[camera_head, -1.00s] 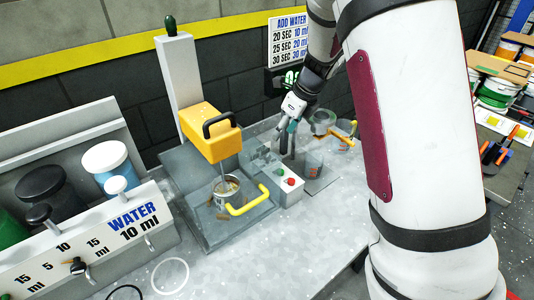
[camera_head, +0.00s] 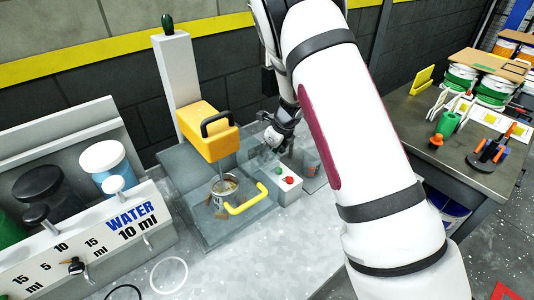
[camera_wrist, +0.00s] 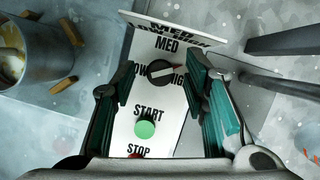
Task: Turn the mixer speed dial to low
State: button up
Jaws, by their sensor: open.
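The mixer's speed dial (camera_wrist: 160,72) is a black round knob with a red pointer mark on a white panel (camera_wrist: 150,105). MED is printed above it, LOW at left and HIGH at right, partly covered by my fingers. The red mark lies on the dial's right side, towards HIGH. My gripper (camera_wrist: 163,78) is open, with its teal-padded fingers on either side of the dial; I cannot tell whether they touch it. In the head view my gripper (camera_head: 279,142) is over the back of the control box (camera_head: 290,194), and the dial is hidden there.
A green START button (camera_wrist: 145,130) and a red STOP button lie just below the dial. The yellow mixer head (camera_head: 208,135) stands over a metal cup (camera_head: 224,188) with a yellow handle, left of the box. A clear beaker (camera_head: 311,162) stands to the right.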

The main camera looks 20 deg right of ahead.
jog(key=shift+f, duration=0.2)
grip_shut()
